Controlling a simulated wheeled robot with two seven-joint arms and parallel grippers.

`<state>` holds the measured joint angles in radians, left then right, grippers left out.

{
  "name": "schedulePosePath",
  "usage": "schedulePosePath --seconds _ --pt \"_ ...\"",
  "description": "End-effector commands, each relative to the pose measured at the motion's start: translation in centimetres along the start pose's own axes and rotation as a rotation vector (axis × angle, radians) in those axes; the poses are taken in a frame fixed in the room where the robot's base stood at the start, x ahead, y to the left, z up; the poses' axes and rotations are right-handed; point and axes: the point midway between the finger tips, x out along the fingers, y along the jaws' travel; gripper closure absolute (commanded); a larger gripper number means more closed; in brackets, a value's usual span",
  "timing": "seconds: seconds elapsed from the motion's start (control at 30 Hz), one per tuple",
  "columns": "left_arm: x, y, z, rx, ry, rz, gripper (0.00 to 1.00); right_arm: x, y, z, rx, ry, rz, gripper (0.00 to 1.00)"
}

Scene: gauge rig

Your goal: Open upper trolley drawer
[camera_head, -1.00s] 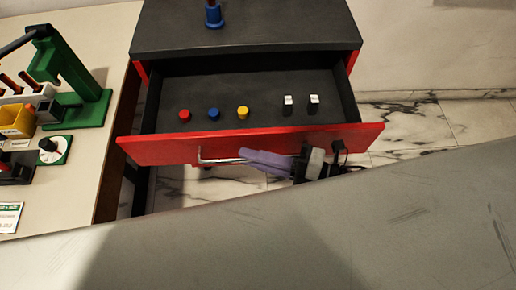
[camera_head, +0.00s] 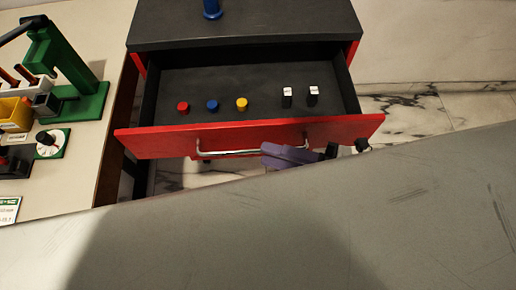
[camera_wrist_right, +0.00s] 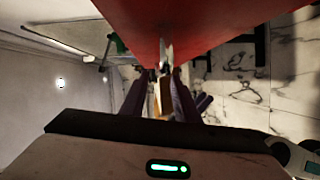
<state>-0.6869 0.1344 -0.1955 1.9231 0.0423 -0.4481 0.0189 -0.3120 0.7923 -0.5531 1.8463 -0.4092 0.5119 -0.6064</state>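The upper trolley drawer (camera_head: 250,137) is pulled well out from the trolley (camera_head: 240,27); its red front faces me and its dark inside shows. A thin metal handle (camera_head: 225,152) runs along the front. My right gripper (camera_head: 285,152), with purple fingers, is at the right part of the handle, just outside the drawer front. In the right wrist view my right gripper (camera_wrist_right: 160,78) has its fingers apart, pointing at the red front (camera_wrist_right: 200,35), with a handle part (camera_wrist_right: 163,52) by the tips. Contact with the handle cannot be told. My left gripper is out of view.
The drawer holds red (camera_head: 183,107), blue (camera_head: 212,105) and yellow (camera_head: 241,104) pegs and two white-topped blocks (camera_head: 287,97). A blue object (camera_head: 212,9) stands on the trolley. A table (camera_head: 75,165) with a green stand (camera_head: 72,70) is at left.

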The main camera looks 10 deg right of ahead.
Motion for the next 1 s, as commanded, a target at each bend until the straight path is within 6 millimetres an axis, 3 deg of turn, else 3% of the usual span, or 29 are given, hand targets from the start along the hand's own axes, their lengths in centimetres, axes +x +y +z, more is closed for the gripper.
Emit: schedulePosePath --seconds 0.1,0.3,1.0 --pt "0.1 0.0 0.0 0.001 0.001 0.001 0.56 -2.4 -0.2 0.0 0.003 0.000 -0.003 0.72" --pt "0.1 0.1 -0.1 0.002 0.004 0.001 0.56 -4.6 0.0 -0.1 0.001 0.001 0.000 0.72" --pt "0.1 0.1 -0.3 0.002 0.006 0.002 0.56 -5.1 0.0 0.0 0.000 0.001 0.001 0.72"
